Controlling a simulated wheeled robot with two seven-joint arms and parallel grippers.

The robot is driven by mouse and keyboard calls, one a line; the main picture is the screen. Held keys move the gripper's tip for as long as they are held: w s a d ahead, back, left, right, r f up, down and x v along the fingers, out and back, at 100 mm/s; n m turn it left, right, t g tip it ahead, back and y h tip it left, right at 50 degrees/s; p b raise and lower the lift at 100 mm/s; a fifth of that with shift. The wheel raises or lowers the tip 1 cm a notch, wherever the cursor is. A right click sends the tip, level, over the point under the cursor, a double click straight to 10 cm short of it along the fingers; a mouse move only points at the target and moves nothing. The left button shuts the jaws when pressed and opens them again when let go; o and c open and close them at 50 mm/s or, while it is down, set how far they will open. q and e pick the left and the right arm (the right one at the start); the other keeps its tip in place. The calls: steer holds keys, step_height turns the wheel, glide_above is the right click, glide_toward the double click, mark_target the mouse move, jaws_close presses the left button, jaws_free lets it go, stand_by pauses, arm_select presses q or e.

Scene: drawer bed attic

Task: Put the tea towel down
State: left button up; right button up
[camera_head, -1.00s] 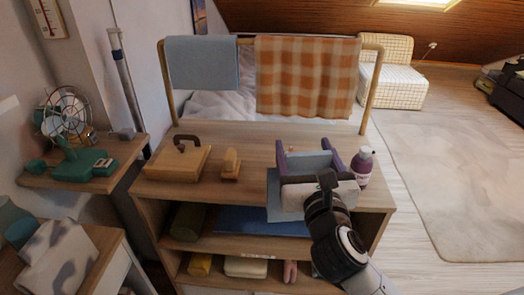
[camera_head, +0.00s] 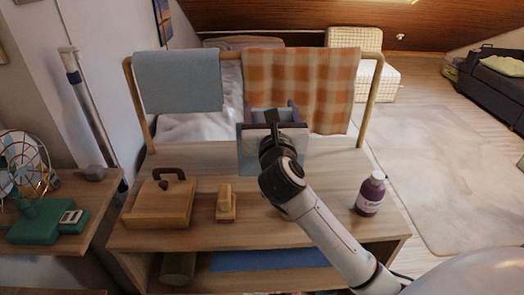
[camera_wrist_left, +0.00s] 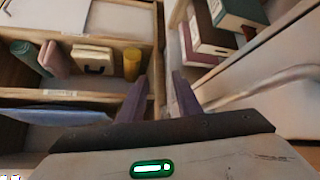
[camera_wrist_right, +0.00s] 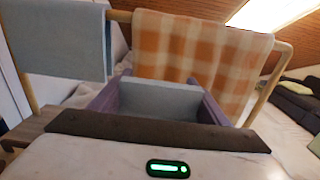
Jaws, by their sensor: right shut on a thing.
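A pale blue-grey cloth, which I take to be the tea towel (camera_head: 248,163), hangs from my right gripper (camera_head: 270,116) above the back of the wooden shelf unit's top. In the right wrist view the tea towel (camera_wrist_right: 160,98) sits between the purple fingers of my right gripper (camera_wrist_right: 158,95), which is shut on it. My gripper body hides part of the towel in the head view. My left gripper (camera_wrist_left: 162,95) shows only in the left wrist view. Its fingers are apart with nothing between them, facing the shelves.
The shelf unit's top (camera_head: 190,237) carries a wooden box (camera_head: 158,205), a small wooden block (camera_head: 226,204) and a purple bottle (camera_head: 370,194). Behind it, a rail (camera_head: 374,90) holds a blue cloth (camera_head: 178,80) and an orange checked cloth (camera_head: 310,88).

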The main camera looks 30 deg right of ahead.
step_height(320, 180, down, 7)
steer(key=b, duration=0.1)
steer(key=shift+r, duration=0.2)
steer(key=o, duration=0.9)
steer(key=shift+f, duration=0.1)
steer(key=o, duration=0.5)
steer(key=shift+c, duration=0.2)
steer(key=shift+r, duration=0.2)
